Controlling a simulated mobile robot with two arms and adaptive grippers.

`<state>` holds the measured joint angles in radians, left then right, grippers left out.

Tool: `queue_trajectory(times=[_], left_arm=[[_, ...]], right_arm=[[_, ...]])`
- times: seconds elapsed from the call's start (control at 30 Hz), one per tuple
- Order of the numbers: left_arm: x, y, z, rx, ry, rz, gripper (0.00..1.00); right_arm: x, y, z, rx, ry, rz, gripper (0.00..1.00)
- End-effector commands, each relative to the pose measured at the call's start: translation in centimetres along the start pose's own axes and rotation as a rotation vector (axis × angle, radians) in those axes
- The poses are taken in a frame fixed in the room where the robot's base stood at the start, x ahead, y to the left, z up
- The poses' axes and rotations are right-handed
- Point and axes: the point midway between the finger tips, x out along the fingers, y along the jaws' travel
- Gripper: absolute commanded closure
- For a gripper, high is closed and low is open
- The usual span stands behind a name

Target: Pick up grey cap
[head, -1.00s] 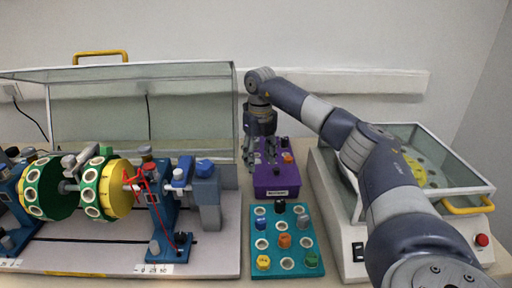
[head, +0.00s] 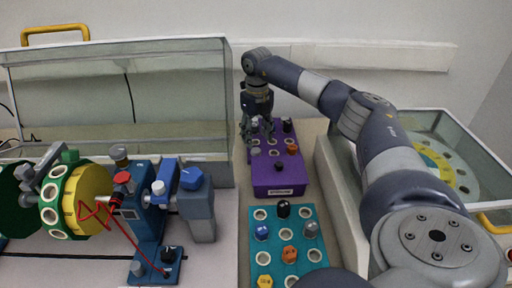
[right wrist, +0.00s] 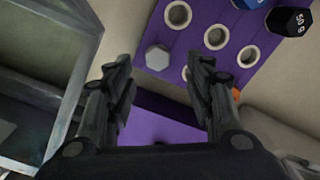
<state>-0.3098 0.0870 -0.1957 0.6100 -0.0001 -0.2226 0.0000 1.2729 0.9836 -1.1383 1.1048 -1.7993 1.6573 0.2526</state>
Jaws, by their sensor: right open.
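A grey hexagonal cap (right wrist: 157,57) sits on the purple block (right wrist: 188,52) in the right wrist view, beside empty white-ringed holes. In the head view, the purple block (head: 279,190) stands right of the glass-covered rig, with several small caps on top. My right gripper (head: 257,135) is over its far left part and partly hides the caps there. In the right wrist view my right gripper (right wrist: 165,82) is open and empty, with the grey cap showing between and beyond its fingertips. Another grey cap (head: 310,229) sits in the teal tray. My left gripper is not seen.
The teal tray (head: 257,279) holds several coloured caps in front of the purple block. The rig with green and yellow drums (head: 88,198) stands left. A lidded glass-walled machine (head: 469,150) is at right, partly behind my right arm. Bare table is narrow around the block.

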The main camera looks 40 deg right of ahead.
Motion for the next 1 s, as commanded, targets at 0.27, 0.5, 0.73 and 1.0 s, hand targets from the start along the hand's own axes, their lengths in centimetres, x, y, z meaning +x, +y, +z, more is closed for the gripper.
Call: queue_trajectory(times=[0.27, 0.5, 0.73, 1.0], left_arm=[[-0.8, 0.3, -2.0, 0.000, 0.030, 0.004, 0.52], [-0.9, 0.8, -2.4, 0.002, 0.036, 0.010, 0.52], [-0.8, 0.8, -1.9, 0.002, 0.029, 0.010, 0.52], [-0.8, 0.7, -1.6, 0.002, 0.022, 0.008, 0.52]], right_arm=[[3.7, 0.3, 0.5, 0.000, 0.004, -0.001, 0.51], [5.2, 0.3, 0.6, -0.001, 0.000, 0.000, 0.51], [5.2, 0.3, 0.6, -0.001, 0.000, 0.000, 0.62], [5.1, 0.3, 0.6, -0.001, 0.000, 0.000, 0.82]])
